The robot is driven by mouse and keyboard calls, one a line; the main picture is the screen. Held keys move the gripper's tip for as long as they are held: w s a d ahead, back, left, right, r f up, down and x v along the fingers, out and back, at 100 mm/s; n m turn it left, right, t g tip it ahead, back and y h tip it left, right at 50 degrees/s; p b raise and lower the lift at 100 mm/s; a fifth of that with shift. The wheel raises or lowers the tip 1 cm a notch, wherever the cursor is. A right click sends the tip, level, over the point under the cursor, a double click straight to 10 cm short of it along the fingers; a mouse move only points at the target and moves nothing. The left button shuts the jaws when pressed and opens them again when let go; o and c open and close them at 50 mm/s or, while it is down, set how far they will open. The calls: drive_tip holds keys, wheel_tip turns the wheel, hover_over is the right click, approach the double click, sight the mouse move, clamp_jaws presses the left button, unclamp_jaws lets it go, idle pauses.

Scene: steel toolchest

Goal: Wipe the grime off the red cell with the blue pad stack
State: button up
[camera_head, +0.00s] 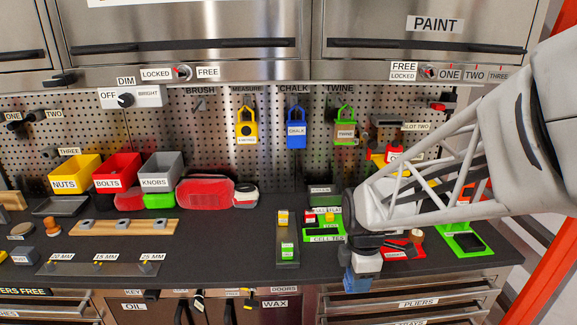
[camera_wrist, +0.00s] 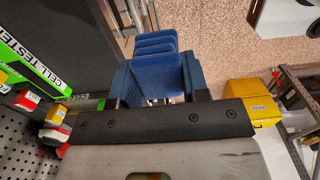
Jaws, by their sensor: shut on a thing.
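My gripper (camera_head: 364,262) is shut on the blue pad stack (camera_head: 360,284), which hangs below it over the bench's front edge. In the wrist view several blue pads (camera_wrist: 157,68) fan out between the two dark blue fingers. Small red-and-white labelled blocks stand behind the green cell tester (camera_head: 324,238); one of them, a red cell (camera_head: 309,217), is left of and behind my gripper. A red labelled block (camera_wrist: 27,100) also shows at the left of the wrist view. I cannot make out grime on it at this size. The pads touch no cell.
A black stand with a green cell (camera_head: 288,249) is left of the tester. A red mat (camera_head: 402,251) and a green tray (camera_head: 462,240) lie to the right of my gripper. Padlocks (camera_head: 296,132) hang on the pegboard. The front middle of the bench is clear.

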drive_tip(key=w+a+r, duration=0.1)
drive_tip(key=w, duration=0.3)
drive_tip(key=w+a+r, duration=0.1)
drive_tip(key=w+r, duration=0.1)
drive_tip(key=w, duration=0.2)
drive_tip(key=w+a+r, duration=0.1)
drive_tip(key=w, duration=0.4)
drive_tip(key=shift+r, duration=0.25)
drive_tip(key=shift+c, duration=0.2)
drive_tip(key=w+a+r, duration=0.2)
drive_tip(key=w+a, duration=0.1)
drive_tip(key=w, duration=0.5)
drive_tip(key=w+a+r, duration=0.2)
drive_tip(key=w+a, duration=0.1)
drive_tip(key=w, duration=0.5)
